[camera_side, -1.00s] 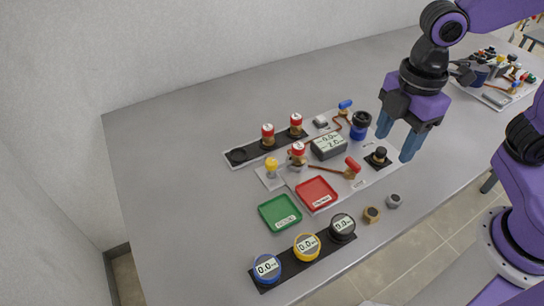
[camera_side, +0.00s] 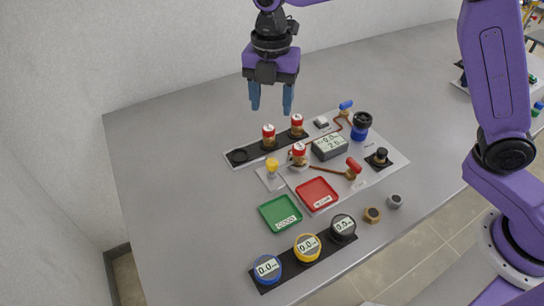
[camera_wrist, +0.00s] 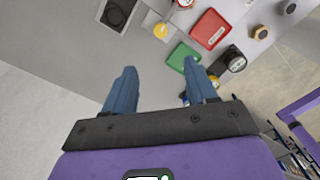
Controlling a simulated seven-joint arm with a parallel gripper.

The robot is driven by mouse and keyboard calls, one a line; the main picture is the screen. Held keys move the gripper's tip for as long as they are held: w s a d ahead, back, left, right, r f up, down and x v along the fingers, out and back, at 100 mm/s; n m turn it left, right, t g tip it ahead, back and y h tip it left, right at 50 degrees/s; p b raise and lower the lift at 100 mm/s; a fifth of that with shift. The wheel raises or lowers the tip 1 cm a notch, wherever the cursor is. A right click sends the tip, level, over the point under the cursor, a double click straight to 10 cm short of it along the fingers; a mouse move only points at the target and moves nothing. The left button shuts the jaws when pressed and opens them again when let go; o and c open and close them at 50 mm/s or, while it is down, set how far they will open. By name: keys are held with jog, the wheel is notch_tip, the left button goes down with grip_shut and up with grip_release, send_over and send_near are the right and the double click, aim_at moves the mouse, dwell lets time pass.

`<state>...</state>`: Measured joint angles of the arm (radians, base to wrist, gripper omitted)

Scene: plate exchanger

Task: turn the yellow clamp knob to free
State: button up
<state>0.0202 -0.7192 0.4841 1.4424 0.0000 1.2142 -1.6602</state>
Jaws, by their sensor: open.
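The yellow clamp knob (camera_side: 272,163) stands upright on a small light plate left of the red-capped fitting (camera_side: 299,151) on the board. It also shows in the wrist view (camera_wrist: 161,31), near the top. My gripper (camera_side: 271,112) is open and empty, with its blue fingers pointing down. It hangs in the air above and behind the black strip with the red-capped cartridges, apart from the knob. In the wrist view the two fingers (camera_wrist: 158,75) are spread with nothing between them; the knob lies beyond the tips.
Two red-capped cartridges (camera_side: 268,136) stand close to the knob on the black strip (camera_side: 239,156). A green tray (camera_side: 280,212) and a red tray (camera_side: 317,194) lie in front. A grey display box (camera_side: 329,147) and a red-handled valve (camera_side: 353,168) are to the right. The table's left side is clear.

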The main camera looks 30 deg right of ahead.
aim_at(272, 162)
notch_tip(272, 162, down, 17)
jog(key=shift+r, duration=0.2)
dwell(0.3)
jog(key=c, duration=1.1)
